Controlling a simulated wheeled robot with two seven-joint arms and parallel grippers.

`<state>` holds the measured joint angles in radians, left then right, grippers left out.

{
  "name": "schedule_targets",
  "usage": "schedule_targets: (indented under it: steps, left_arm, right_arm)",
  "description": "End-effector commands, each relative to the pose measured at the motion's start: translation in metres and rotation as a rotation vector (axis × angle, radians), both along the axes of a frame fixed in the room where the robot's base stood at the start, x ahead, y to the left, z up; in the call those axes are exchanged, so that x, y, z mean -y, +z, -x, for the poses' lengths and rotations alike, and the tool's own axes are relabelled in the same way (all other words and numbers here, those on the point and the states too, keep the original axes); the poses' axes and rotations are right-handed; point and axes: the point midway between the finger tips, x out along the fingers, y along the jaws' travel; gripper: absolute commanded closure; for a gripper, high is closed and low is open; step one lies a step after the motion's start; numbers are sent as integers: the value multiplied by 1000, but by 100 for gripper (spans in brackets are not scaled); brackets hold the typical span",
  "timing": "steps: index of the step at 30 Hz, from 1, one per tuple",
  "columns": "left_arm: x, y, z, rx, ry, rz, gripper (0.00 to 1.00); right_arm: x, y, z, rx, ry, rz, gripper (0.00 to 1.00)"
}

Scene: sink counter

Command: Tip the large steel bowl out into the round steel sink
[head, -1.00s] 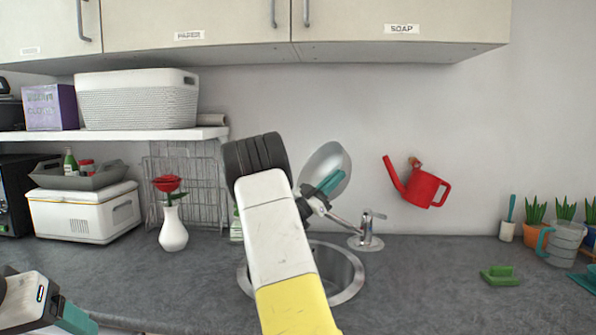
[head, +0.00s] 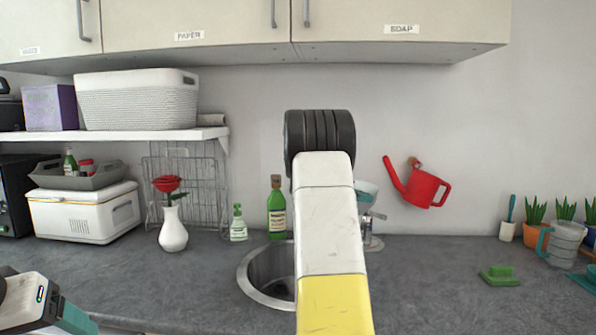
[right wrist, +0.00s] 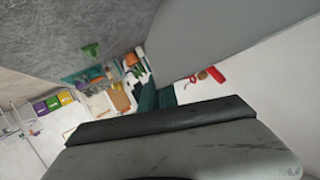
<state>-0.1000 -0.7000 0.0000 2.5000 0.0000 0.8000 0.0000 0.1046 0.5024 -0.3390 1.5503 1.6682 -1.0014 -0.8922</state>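The round steel sink (head: 251,290) is set in the counter; my right arm covers its right part. The large steel bowl (right wrist: 225,35) shows as a smooth grey surface in the right wrist view; in the head view my arm hides nearly all of it. My right gripper (right wrist: 156,97) has its teal fingers at the bowl's edge and appears shut on it, held up above the sink area. The bowl's inside and contents are hidden. My left gripper (head: 72,320) is at the lower left corner, away from the sink, its opening unclear.
A green bottle (head: 277,212) and a soap dispenser (head: 238,224) stand behind the sink. The faucet (head: 372,230) is partly hidden by my arm. A vase with a rose (head: 173,230) stands left. A red watering can (head: 424,187) hangs on the wall.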

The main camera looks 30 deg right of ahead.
Motion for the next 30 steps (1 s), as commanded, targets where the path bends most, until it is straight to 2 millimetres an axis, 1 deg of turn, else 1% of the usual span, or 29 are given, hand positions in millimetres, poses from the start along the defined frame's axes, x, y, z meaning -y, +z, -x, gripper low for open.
schedule_targets:
  steps: [1, 3, 11, 14, 30]
  left_arm:
    - [0, 0, 0, 0, 0, 0, 27]
    - [0, 0, 0, 0, 0, 0, 27]
    - [0, 0, 0, 0, 0, 0, 27]
    - [0, 0, 0, 0, 0, 0, 27]
    - [0, 0, 0, 0, 0, 0, 27]
  right_arm:
    - [6, 1, 1, 6, -4, -34, 100]
    - [9, -1, 1, 6, -4, -70, 100]
    - [9, -2, 0, 3, 0, -88, 100]
    - [11, 1, 1, 3, -1, -86, 100]
    - [36, 68, 1, 6, -2, -84, 100]
